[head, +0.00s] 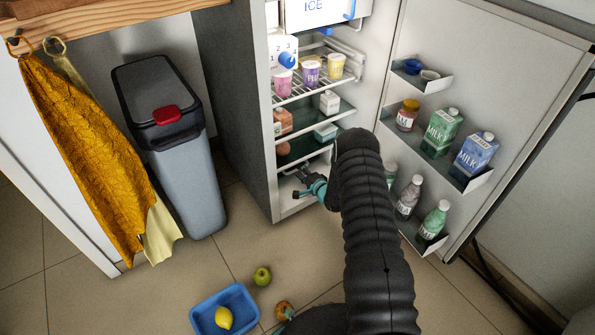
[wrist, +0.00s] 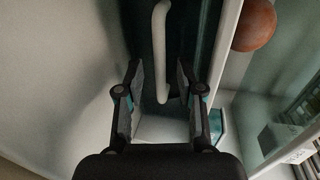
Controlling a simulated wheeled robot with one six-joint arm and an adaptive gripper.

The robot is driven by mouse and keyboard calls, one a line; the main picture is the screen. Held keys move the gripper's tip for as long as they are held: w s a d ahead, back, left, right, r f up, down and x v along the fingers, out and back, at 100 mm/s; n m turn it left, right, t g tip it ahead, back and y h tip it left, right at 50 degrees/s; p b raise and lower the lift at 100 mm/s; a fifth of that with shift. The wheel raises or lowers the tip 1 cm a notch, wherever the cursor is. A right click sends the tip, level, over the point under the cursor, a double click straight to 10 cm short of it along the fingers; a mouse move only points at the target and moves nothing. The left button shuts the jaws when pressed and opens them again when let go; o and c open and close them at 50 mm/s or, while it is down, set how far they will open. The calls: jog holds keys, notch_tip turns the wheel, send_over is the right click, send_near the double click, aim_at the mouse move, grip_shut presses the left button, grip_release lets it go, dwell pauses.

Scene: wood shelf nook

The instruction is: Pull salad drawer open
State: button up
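The salad drawer is low inside the open fridge, mostly hidden behind my gripper and arm in the head view. In the wrist view its dark front (wrist: 192,35) fills the upper middle, with a pale bar handle (wrist: 160,50) on it. My gripper (wrist: 161,75) is open, with one finger on each side of the handle's end and a visible gap on both sides. In the head view my gripper (head: 308,184) is at the fridge's lower compartment.
The fridge door (head: 480,60) stands open at right, with cartons and bottles in its racks. A grey bin (head: 175,150) stands left of the fridge. A blue crate (head: 205,300) and a green apple (head: 261,276) are on the floor in front.

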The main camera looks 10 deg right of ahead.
jog(key=shift+x, duration=1.2)
grip_shut()
